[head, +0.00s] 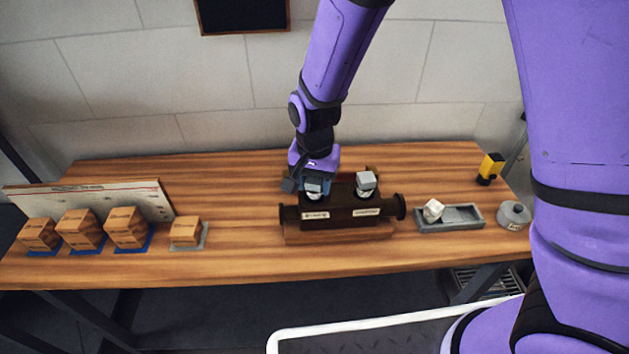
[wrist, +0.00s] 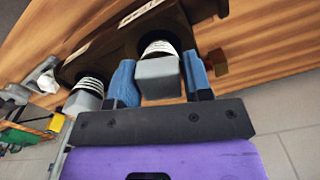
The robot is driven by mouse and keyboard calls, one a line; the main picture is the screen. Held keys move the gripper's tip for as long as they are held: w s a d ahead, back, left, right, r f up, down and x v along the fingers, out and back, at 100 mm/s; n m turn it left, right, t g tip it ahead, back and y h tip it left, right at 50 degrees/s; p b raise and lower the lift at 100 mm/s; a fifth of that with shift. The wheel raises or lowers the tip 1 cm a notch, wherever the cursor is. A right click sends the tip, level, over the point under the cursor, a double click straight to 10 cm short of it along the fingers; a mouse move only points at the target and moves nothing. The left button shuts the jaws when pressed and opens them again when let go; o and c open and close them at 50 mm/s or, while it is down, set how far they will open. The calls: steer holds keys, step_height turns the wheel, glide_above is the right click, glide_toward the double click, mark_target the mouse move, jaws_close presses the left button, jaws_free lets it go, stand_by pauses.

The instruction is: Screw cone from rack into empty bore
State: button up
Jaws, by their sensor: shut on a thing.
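My gripper (head: 312,176) is over the left end of the dark body (head: 345,210) on the bench. In the wrist view, my gripper's blue fingers (wrist: 160,75) are shut on the grey square head of a cone (wrist: 158,82). The banded white part of this cone shows at the mouth of the body's bore (wrist: 140,38); how deep it sits is hidden. A second cone (head: 366,181) with a grey square head stands in the right-hand bore; it also shows in the wrist view (wrist: 84,97). I cannot make out a separate rack.
Several wooden blocks (head: 127,228) on pads stand at the left before a pale board (head: 95,199). Right of the body are a grey tray (head: 462,222) with a white lump (head: 433,210), a round grey weight (head: 514,214) and a yellow-black device (head: 490,168). Bench between blocks and body is clear.

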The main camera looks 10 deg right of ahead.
steer(key=shift+m, duration=1.2)
steer(key=o, duration=1.6)
steer(key=shift+o, duration=0.2)
steer(key=shift+r, duration=1.3)
steer(key=shift+r, duration=2.5)
